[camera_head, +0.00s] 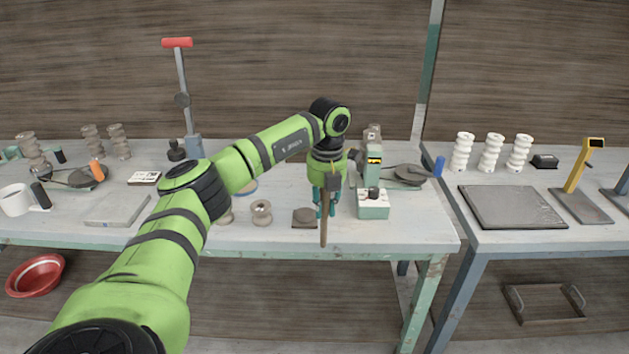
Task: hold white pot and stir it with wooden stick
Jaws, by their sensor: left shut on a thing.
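My left gripper (325,207) points down over the front part of the left table. It is shut on a brown wooden stick (323,233), which hangs upright with its lower end in front of the table's front edge. A white pot (15,200), shaped like a mug, stands at the far left of the table, well apart from the gripper and cut close by the picture's edge. Its inside is hard to make out. My right gripper is not in view.
Close to the gripper are a green and white device (373,205) on the right and a small brown block (305,217) on the left. A spool (261,212) stands further left. A grey slab (117,211) lies near the pot. A red bowl (36,275) is below the table.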

